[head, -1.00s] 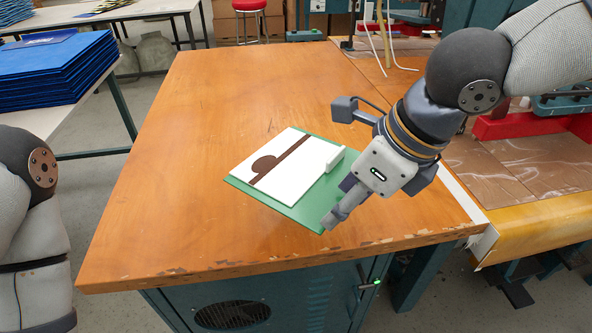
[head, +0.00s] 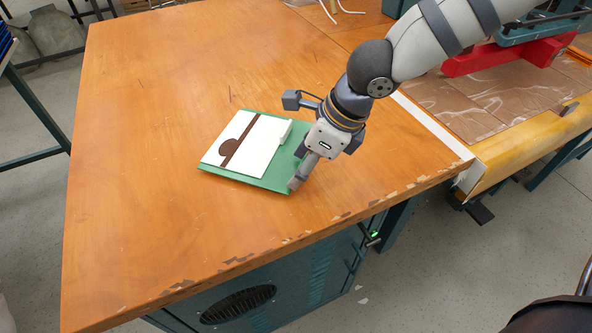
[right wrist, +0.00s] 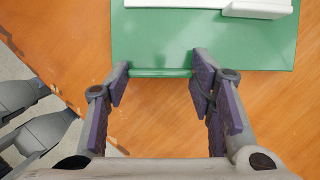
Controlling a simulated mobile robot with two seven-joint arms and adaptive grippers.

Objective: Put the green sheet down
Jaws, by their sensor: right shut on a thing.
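The green sheet (head: 237,178) lies flat on or just above the wooden table; I cannot tell if there is a gap. On it rests a white panel (head: 225,148) with a brown stripe and a brown half-disc, and a small white block (head: 285,134). My right gripper (head: 297,168) is at the sheet's right edge. In the right wrist view, the fingers (right wrist: 162,85) stand on both sides of a narrow edge part of the green sheet (right wrist: 165,40) and are shut on it. My left gripper is out of view.
The wooden table (head: 140,130) has wide clear room left of and behind the sheet. Its chipped front edge is near. A bench with a brown sheet (head: 480,110) and a red part (head: 500,55) adjoins on the right.

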